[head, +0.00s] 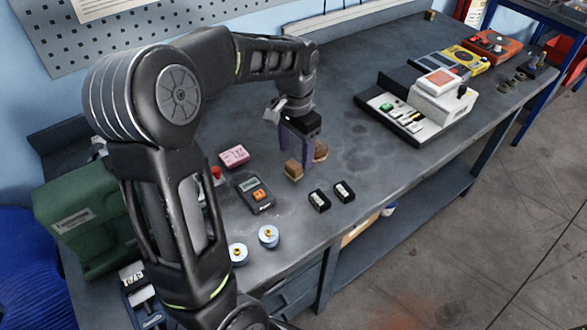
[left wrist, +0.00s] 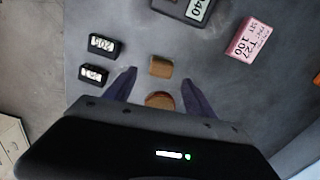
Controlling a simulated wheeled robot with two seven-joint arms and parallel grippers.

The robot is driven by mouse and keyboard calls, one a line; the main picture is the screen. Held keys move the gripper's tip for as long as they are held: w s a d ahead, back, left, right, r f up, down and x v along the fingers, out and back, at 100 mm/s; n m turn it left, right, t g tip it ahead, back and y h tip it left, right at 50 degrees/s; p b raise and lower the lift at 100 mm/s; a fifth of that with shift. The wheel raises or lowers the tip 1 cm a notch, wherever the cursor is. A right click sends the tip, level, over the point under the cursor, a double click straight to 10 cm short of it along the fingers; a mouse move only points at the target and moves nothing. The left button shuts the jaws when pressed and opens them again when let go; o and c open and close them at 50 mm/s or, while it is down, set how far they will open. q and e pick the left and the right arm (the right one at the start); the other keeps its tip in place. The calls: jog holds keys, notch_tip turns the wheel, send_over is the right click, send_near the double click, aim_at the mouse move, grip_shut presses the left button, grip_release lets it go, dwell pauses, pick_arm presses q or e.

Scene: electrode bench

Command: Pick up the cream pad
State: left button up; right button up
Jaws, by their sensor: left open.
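A small tan-brown block (head: 292,171) lies on the dark bench. A round brown piece (head: 321,153) lies close to it. Neither looks clearly cream, and I cannot tell for certain which is the cream pad. My left gripper (head: 301,160) points down over them, open and empty. In the left wrist view the tan block (left wrist: 160,66) sits between and slightly beyond the fingertips (left wrist: 158,76). The round piece (left wrist: 159,100) lies between the fingers, closer to the palm, partly hidden by the gripper body. My right gripper is not in view.
Two black labelled blocks (head: 319,201) lie nearby toward the bench front. A meter (head: 254,194) and a pink box (head: 234,156) stand left. Two blue-white discs (head: 268,236) are nearer. A white instrument (head: 420,107) stands right, with bare bench between.

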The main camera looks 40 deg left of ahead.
aim_at(295, 164)
pick_arm(q)
jog(key=shift+f, duration=0.1)
notch_tip(295, 164, down, 5)
jog(key=shift+a+f+p, duration=0.1)
jog(key=shift+p, duration=0.5)
jog(key=shift+c, duration=0.4)
grip_shut()
dwell(0.3)
